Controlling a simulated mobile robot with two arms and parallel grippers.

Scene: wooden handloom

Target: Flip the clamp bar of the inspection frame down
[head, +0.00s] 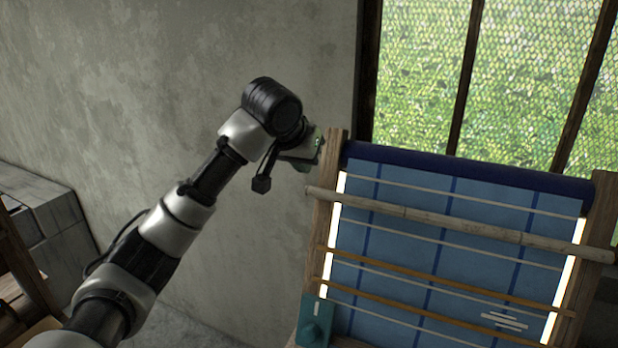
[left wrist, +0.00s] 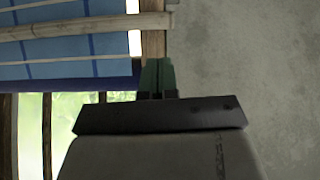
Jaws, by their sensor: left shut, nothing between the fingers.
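The inspection frame has wooden side posts (head: 322,225) and holds blue checked cloth (head: 400,255) in front of glowing strips. A pale round wooden bar (head: 440,222), which looks like the clamp bar, lies across the upper part of the cloth, its left end reaching past the left post. It also shows in the left wrist view (left wrist: 85,27). My left gripper (head: 319,143) is beside the top of the left post, above the bar's left end. In the left wrist view its green fingers (left wrist: 158,76) are shut and empty, in front of the post. Whether they touch it is unclear. My right gripper is not in view.
A dark blue cloth roll (head: 465,175) runs along the frame's top. Thin orange slats (head: 440,277) cross lower down. A green box-like part (head: 315,322) sits at the lower left post. A barred window (head: 490,80) is behind; bare wall (head: 160,70) is left.

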